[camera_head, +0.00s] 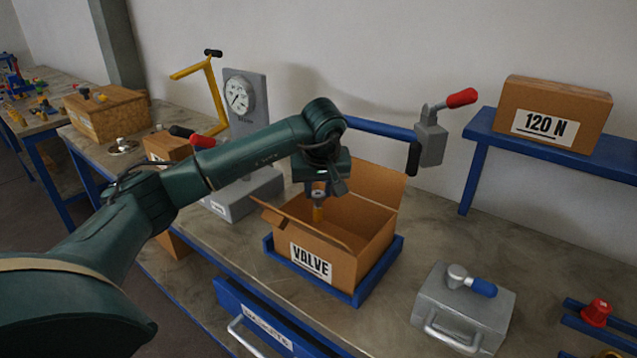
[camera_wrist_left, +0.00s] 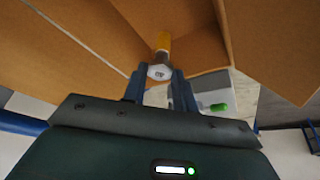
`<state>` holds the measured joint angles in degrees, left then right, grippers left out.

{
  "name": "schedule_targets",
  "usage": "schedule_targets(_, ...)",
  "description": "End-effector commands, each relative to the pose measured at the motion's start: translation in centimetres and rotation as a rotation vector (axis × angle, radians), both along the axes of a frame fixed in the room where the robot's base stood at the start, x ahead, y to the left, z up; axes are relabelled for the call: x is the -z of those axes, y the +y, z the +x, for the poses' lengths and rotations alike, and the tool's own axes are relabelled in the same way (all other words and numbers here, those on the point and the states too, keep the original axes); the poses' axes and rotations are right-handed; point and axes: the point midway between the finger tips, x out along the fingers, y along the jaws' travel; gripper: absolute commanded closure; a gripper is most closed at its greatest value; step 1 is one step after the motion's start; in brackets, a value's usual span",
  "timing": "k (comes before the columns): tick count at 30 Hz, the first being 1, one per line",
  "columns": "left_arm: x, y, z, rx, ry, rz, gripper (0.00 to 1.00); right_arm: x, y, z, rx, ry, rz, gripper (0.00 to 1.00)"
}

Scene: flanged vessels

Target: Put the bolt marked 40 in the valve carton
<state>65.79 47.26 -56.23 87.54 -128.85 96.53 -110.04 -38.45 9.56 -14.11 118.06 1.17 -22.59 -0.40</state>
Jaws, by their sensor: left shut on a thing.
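My left gripper (camera_head: 319,192) points down over the open valve carton (camera_head: 343,262), a brown box with a "VALVE" label and raised flaps. The gripper is shut on a bolt (camera_head: 318,212) with a yellow-orange shank, held upright at the carton's mouth. In the left wrist view the gripper (camera_wrist_left: 160,88) holds the bolt (camera_wrist_left: 162,72) by its pale hexagonal head, with the carton walls (camera_wrist_left: 100,40) around it. The mark on the head is too small to read. My right gripper is not in view.
The carton stands in a blue tray (camera_head: 379,281). A grey block with a blue-handled lever (camera_head: 463,305) stands right of it. A grey gauge stand (camera_head: 245,105) is behind left. A "120 N" box (camera_head: 552,112) sits on a blue shelf. Bench between carton and grey block is clear.

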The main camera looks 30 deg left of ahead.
Motion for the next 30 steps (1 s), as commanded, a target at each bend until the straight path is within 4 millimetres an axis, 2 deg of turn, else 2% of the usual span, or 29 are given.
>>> schedule_targets(3, 1.5, 0.0, 0.0, -0.001, -0.001, 0.0, 1.0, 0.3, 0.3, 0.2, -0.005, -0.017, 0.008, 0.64)
schedule_targets(15, 5.2, 0.0, 0.0, -0.001, -0.001, 0.0, 1.0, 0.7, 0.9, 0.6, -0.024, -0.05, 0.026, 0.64)
schedule_targets(21, 6.0, 0.0, 0.0, -0.001, -0.001, 0.0, 1.0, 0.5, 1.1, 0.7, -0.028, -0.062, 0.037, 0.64)
schedule_targets(30, 6.1, 0.0, 0.0, -0.001, -0.001, 0.0, 1.0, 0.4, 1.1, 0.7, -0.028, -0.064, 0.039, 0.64)
